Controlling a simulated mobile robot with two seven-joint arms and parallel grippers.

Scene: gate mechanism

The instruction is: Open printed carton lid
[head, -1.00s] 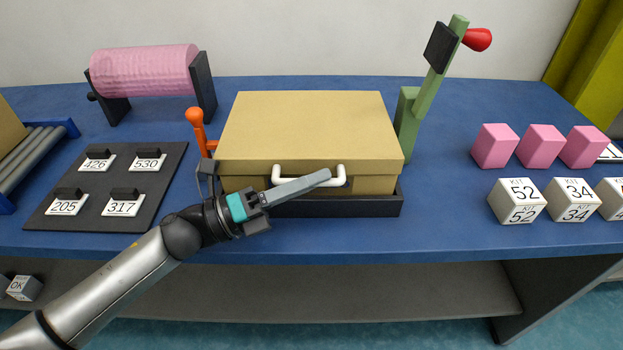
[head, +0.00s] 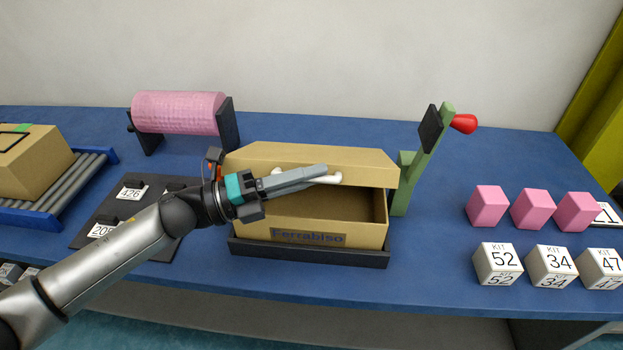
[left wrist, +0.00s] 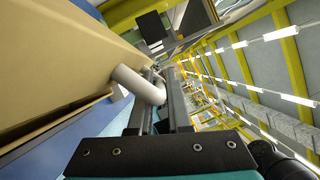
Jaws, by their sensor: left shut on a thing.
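The tan carton (head: 290,234) sits in a black tray (head: 310,252) at the middle of the table, with "Ferrabiso" printed on its front. Its lid (head: 310,155) is tilted up at the front, leaving a dark gap into the box. My left gripper (head: 325,175) is shut on the white lid handle (head: 336,180), in front of the lid. In the left wrist view the handle (left wrist: 140,85) runs between the fingers (left wrist: 165,100), with the tan lid (left wrist: 60,70) to the left. My right gripper is not in view.
A green lever with a red knob (head: 463,124) stands just right of the carton. A pink roll (head: 178,112) is behind on the left. Pink blocks (head: 487,206) and white kit cubes (head: 498,264) sit on the right. Another tan box (head: 35,165) rests on rollers at far left.

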